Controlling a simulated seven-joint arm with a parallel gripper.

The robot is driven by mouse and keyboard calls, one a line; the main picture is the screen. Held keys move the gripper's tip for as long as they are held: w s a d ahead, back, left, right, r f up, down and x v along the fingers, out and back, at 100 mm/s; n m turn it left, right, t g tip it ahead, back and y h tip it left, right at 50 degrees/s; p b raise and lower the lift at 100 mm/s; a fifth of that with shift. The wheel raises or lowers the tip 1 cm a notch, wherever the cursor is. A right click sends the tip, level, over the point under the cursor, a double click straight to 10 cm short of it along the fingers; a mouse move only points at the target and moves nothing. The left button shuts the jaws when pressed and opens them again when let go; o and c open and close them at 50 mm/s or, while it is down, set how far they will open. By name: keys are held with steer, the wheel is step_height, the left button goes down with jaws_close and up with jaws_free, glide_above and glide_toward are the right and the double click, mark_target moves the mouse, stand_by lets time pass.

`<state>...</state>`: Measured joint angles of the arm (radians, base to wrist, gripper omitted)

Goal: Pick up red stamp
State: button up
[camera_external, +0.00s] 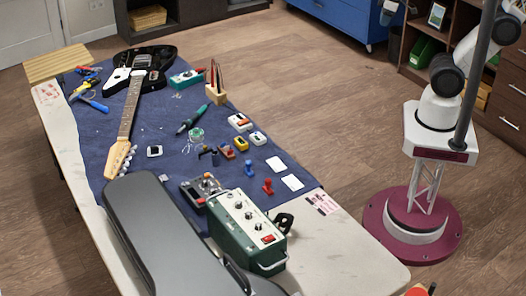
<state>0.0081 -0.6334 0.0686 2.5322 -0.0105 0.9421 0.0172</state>
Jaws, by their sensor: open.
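The red stamp (268,186) stands on the dark blue cloth (130,170), near its front right edge. It is small, with a knob-like handle on top. A similar blue stamp (249,168) stands just behind it and to the left. White cards (292,182) lie to the right of the stamps. My gripper is out of the picture; only my base and some arm links show at the right, apart from the table.
A green amplifier-like box (245,232) stands in front of the red stamp. A dark guitar case (165,235) lies at the front left, an electric guitar (125,120) behind it. Ink-pad-like boxes (240,122) and small tools lie behind the stamps. Bare table (350,245) shows at right.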

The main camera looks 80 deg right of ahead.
steer(key=shift+o, duration=0.4)
steer(key=shift+o, duration=0.7)
steer(key=shift+w, duration=0.1)
